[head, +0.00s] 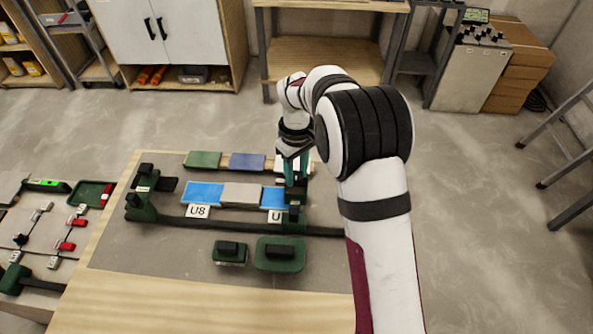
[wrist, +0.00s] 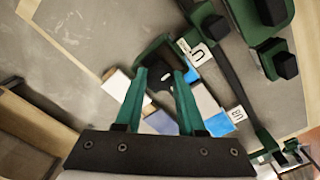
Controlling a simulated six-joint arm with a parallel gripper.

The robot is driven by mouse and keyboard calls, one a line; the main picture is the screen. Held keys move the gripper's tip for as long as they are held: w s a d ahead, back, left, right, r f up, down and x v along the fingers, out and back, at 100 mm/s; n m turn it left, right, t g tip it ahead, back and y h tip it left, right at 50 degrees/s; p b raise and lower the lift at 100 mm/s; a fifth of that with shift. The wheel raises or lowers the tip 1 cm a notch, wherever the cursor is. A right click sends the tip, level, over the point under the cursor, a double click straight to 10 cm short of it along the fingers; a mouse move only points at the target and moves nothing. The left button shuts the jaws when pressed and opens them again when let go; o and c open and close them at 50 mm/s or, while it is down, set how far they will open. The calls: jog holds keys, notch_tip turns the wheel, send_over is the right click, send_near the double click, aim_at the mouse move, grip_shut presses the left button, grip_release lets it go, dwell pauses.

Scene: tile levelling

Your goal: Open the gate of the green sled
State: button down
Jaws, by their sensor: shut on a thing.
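A dark green sled (head: 293,217) sits on the right part of a dark rail (head: 225,224) on the bench, partly hidden by my arm. In the wrist view the green sled (wrist: 160,48) lies just beyond my fingertips. My gripper (head: 291,182) points down over it, with teal fingers, and it also shows in the wrist view (wrist: 161,76). The fingers stand apart, shut on a dark part of the sled (wrist: 160,76) between their tips. I cannot tell whether this part is the gate, nor whether the gate is open.
Blue and grey tiles (head: 241,194) lie in a row behind the rail. A green end piece (head: 142,207) stands at the rail's left end. Two green blocks with black handles (head: 230,257) (head: 280,262) stand in front. The bench's front strip is clear.

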jog(key=shift+m, duration=0.3)
jog(key=m, duration=0.3)
jog(key=shift+m, duration=0.4)
jog(key=m, duration=0.4)
jog(key=shift+m, duration=0.3)
jog(key=m, duration=0.4)
jog(key=shift+m, duration=2.4)
jog(key=c, duration=0.5)
grip_release()
